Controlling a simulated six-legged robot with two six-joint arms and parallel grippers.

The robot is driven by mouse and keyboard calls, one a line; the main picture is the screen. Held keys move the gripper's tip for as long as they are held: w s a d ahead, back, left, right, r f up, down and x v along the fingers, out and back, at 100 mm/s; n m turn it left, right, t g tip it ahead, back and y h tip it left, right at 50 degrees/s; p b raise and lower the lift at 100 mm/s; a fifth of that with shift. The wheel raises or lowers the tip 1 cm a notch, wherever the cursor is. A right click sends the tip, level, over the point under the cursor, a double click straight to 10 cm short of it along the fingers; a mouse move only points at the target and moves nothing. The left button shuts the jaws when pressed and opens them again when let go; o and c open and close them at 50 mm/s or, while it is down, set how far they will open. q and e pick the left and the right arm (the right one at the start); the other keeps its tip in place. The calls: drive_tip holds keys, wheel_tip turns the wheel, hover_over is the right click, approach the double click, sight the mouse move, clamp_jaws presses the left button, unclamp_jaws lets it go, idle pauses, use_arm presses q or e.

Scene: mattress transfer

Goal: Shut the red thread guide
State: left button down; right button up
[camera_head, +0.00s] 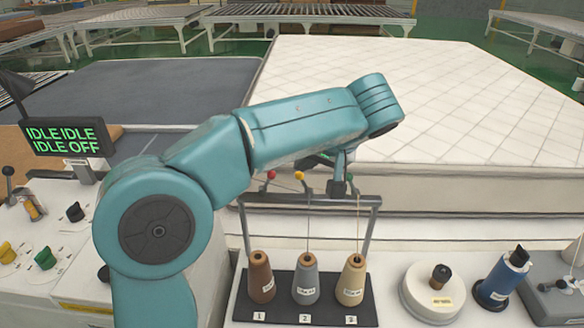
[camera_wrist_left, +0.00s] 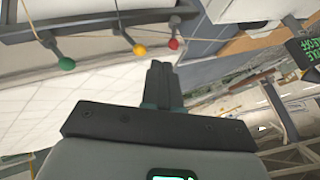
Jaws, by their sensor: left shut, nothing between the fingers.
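The red thread guide (camera_head: 271,175) is a small red-tipped lever on the bar of the thread rack (camera_head: 243,222), left of the yellow guide (camera_head: 299,175). In the left wrist view the red guide (camera_wrist_left: 174,44) sticks out from the bar, right of the yellow guide (camera_wrist_left: 140,50) and green guide (camera_wrist_left: 66,64). My left gripper (camera_head: 338,188) hangs in front of the mattress near the rack's bar, to the right of the red guide. In the left wrist view its dark fingers (camera_wrist_left: 159,70) are shut and empty, pointing toward the guides. My arm partly hides the rack. My right gripper is out of view.
Brown, grey and tan thread cones (camera_head: 262,277) stand on the rack's dark base, with threads rising to the bar. A white mattress (camera_head: 470,90) lies behind. A white round dial (camera_head: 432,295) and a blue spool (camera_head: 502,280) are at the right. A sign (camera_head: 66,137) reads IDLE.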

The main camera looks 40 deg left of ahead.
sight(269, 180)
use_arm(q)
drive_tip(key=s+p+x, duration=0.1)
drive_tip(key=x, duration=0.8)
drive_tip(key=shift+w+a, duration=0.25)
drive_tip(key=shift+w, duration=0.2)
drive_tip(key=shift+s+f, duration=0.1)
drive_tip(key=shift+a+h+b, duration=0.15)
drive_tip(key=shift+h+b, duration=0.15)
drive_tip(key=shift+b, duration=0.1)
